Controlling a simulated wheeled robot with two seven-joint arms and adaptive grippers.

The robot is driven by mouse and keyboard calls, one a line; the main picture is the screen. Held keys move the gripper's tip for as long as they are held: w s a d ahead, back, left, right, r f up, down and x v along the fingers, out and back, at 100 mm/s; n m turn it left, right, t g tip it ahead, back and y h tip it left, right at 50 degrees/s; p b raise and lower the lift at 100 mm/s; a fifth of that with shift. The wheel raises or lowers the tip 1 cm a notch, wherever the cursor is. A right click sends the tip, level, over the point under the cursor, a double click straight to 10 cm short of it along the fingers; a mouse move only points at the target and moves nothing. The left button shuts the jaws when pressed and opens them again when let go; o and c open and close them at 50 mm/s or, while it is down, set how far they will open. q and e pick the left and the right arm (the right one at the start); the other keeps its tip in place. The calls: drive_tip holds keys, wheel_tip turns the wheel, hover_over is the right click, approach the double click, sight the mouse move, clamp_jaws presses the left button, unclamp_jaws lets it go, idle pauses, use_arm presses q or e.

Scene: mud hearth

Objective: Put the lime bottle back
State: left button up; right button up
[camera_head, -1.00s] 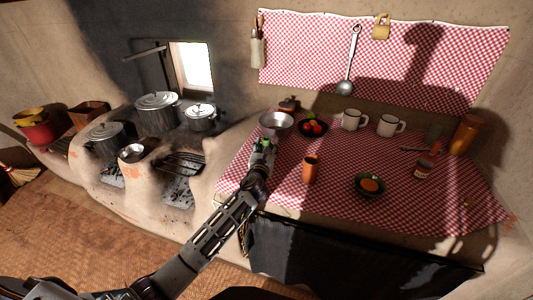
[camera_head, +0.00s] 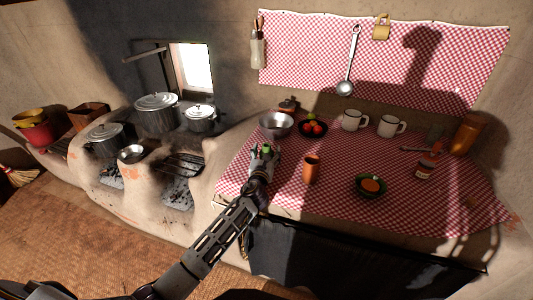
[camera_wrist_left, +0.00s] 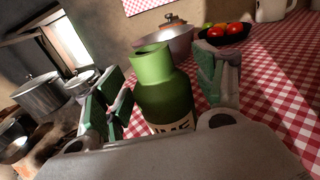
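The lime bottle (camera_wrist_left: 165,95) is green with a lighter green neck and a pale label, part of which reads "ME". In the wrist view it stands between the fingers of my left gripper (camera_wrist_left: 165,85). The fingers look spread to either side of it, with a narrow gap at the right finger. The palm hides its base. In the head view my left gripper (camera_head: 264,153) is over the left part of the checked cloth, and only a bit of green bottle (camera_head: 266,149) shows. My right gripper is in neither view.
A metal bowl (camera_head: 276,125) and a dark plate of red fruit (camera_head: 313,128) are just behind. An orange-brown cup (camera_head: 311,170) stands to the right, with a green bowl (camera_head: 370,186) beyond. A small jar (camera_head: 425,170) and two mugs stand farther right. The stove with pots (camera_head: 157,112) is left.

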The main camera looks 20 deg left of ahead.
use_arm(q)
drive_tip(key=shift+r, duration=0.1)
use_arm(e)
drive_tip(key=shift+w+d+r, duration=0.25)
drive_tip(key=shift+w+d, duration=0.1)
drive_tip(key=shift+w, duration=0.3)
use_arm(q)
drive_tip(key=shift+s, duration=0.65)
drive_tip(key=shift+s+d+p, duration=0.25)
drive_tip(key=shift+s+p, duration=0.05)
drive_tip(key=shift+s, duration=0.95)
drive_tip(key=s, duration=0.6)
drive_tip(key=shift+s+d, duration=0.3)
drive_tip(key=shift+d, duration=0.1)
drive_tip(key=shift+s, duration=0.65)
drive_tip(key=shift+s+d, duration=0.1)
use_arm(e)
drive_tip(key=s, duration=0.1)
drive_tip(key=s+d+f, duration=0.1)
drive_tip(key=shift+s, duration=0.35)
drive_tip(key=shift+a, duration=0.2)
